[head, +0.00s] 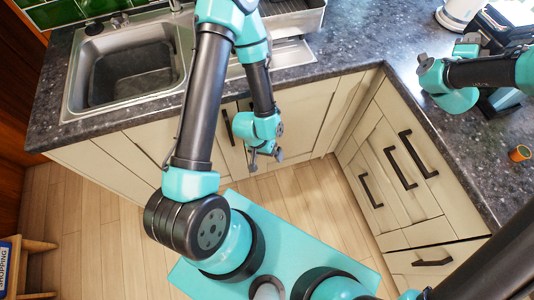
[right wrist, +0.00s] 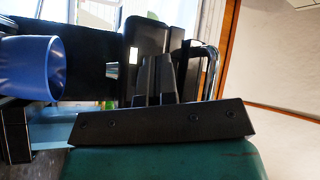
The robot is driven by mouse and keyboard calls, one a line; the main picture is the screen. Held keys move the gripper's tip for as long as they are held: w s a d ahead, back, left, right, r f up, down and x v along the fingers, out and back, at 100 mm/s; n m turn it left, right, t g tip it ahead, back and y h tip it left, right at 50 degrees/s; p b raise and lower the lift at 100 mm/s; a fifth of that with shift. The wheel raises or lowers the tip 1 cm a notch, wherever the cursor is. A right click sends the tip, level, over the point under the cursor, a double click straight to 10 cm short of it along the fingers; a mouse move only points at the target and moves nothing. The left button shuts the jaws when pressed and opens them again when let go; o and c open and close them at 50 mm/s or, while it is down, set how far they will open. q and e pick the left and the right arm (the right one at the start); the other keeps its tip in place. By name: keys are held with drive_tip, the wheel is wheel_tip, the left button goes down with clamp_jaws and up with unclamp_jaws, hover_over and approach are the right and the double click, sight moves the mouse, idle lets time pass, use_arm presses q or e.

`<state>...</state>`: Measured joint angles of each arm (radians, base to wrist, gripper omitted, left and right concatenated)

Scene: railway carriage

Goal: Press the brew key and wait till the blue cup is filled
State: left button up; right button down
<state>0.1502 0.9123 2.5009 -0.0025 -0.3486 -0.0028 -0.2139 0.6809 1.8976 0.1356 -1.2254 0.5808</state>
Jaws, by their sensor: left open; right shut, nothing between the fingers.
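The blue cup (right wrist: 35,68) shows at the left edge of the right wrist view, which is turned sideways. Its open rim faces right there; what is inside cannot be seen. A black machine (right wrist: 82,70) stands behind it, with a small white lit patch (right wrist: 133,55) that may be a key. My right gripper (right wrist: 158,80) is shut and empty, its fingertips in front of the black machine housing. Whether they touch it cannot be told. In the head view my right arm hides most of the machine, and I cannot make out the cup. My left gripper (head: 265,158) is open and empty, in front of the cabinets.
A steel sink (head: 130,70) is set in the dark counter at the left. A white appliance (head: 458,14) stands near the machine. A small orange-rimmed object (head: 519,153) sits on the right counter. Drawers with black handles (head: 400,168) lie below. The counter's front right stretch is mostly clear.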

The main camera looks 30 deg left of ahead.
drive_tip(key=shift+s+a, duration=0.6)
drive_tip(key=shift+s, duration=0.05)
idle(0.3)
drive_tip(key=s+a, duration=0.4)
drive_tip(key=shift+s, duration=0.15)
idle(0.4)
idle(0.7)
